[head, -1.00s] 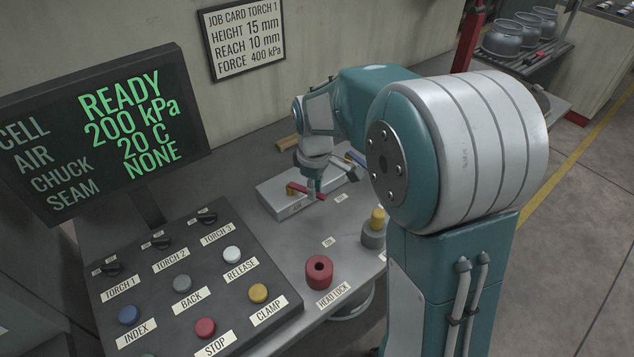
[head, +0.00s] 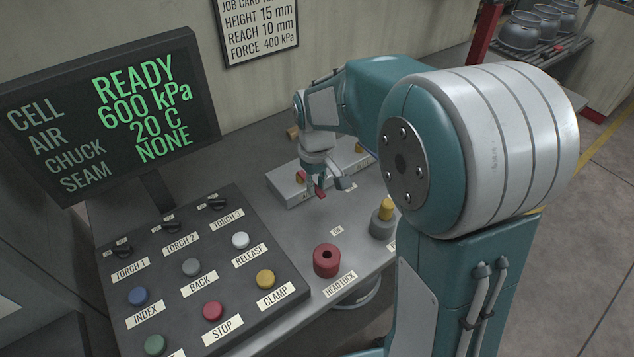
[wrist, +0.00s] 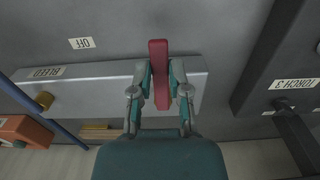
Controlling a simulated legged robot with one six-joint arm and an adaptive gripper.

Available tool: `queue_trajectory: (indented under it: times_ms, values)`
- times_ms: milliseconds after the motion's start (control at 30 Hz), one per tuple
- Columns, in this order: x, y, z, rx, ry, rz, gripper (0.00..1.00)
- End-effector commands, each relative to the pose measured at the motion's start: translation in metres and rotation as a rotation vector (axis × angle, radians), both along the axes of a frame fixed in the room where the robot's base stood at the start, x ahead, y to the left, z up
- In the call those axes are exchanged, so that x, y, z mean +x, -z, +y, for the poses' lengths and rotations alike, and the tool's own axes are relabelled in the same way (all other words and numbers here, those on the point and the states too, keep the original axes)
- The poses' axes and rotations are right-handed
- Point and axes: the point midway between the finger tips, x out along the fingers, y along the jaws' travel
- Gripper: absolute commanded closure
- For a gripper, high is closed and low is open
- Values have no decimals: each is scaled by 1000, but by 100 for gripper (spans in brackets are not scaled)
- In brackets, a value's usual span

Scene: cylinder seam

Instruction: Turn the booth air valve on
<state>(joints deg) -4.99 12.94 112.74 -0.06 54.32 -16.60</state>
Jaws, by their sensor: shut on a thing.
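The red valve lever (head: 321,193) shows partly below my gripper in the head view, over a light grey block (head: 284,181) on the bench. In the wrist view my gripper (wrist: 161,75) is shut on the red lever (wrist: 159,50), one finger on each side. The lever stands crosswise to the long grey block (wrist: 100,88) there. An OFF label (wrist: 81,43) and a BLEED label (wrist: 43,73) lie to its left. In the head view an ON label (head: 337,231) lies in front of the lever. The screen (head: 115,110) reads READY and AIR 600 kPa.
A button panel (head: 205,285) with torch switches stands left of the valve. A red head lock knob (head: 327,260) and a yellow-topped grey knob (head: 383,220) stand in front and to the right. In the wrist view the TORCH 3 switch (wrist: 293,130) is at the right.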

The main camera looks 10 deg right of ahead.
Motion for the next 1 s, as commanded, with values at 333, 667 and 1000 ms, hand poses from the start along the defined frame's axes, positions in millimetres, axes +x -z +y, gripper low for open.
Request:
queue_trajectory:
  times_ms: [333,667,1000]
  values:
    - [0,1,1,2,1,1,43]
    - [0,0,0,1,0,0,43]
    - [2,-49,1,1,0,-6,43]
